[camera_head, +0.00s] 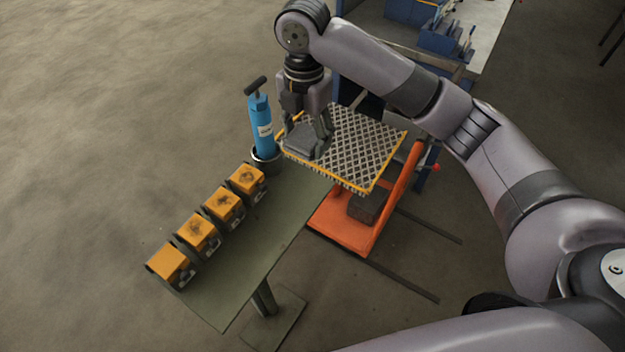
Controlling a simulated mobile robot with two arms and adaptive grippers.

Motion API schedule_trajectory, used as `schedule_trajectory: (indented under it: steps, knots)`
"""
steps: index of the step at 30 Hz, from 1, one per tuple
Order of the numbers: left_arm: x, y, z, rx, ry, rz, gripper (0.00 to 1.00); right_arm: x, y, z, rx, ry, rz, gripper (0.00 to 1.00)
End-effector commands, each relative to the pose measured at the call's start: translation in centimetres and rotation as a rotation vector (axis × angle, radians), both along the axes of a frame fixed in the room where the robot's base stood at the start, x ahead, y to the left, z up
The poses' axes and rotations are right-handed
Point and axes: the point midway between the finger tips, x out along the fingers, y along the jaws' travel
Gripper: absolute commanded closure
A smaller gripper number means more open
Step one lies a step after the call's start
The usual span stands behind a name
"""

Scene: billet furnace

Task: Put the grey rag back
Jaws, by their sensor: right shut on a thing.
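My right gripper (318,125) points down, with its fingers closed on a flat grey rag (303,141). The rag shows in the head view over the left corner of a metal platform (345,147) with a diamond pattern and yellow edges. I cannot tell whether the rag touches the platform or hangs a little above it. The gripper hides part of the rag and of the platform's far left side. My left gripper is not in view.
A blue cylinder with a black T-handle (262,125) stands upright close left of the rag. Several orange blocks (199,232) sit in dark holders along the green table (243,252). An orange base (345,228) is below the platform. A bench (481,30) stands behind.

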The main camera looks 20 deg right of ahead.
Motion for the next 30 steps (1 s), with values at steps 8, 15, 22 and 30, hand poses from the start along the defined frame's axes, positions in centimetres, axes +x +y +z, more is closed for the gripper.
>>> schedule_trajectory:
  steps: [8,15,22,30]
  knots:
    - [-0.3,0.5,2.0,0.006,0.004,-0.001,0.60,-0.2,-0.1,-7.3,-0.003,0.005,-0.002,0.70]
    - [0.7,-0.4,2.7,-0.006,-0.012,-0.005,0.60,0.0,-0.1,-10.9,-0.001,0.000,-0.001,0.70]
    - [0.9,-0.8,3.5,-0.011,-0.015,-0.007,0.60,-0.1,-0.1,-13.7,-0.003,0.004,-0.002,0.70]
    - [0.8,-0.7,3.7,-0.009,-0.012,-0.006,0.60,0.0,-0.1,-15.6,-0.002,-0.001,0.001,0.70]
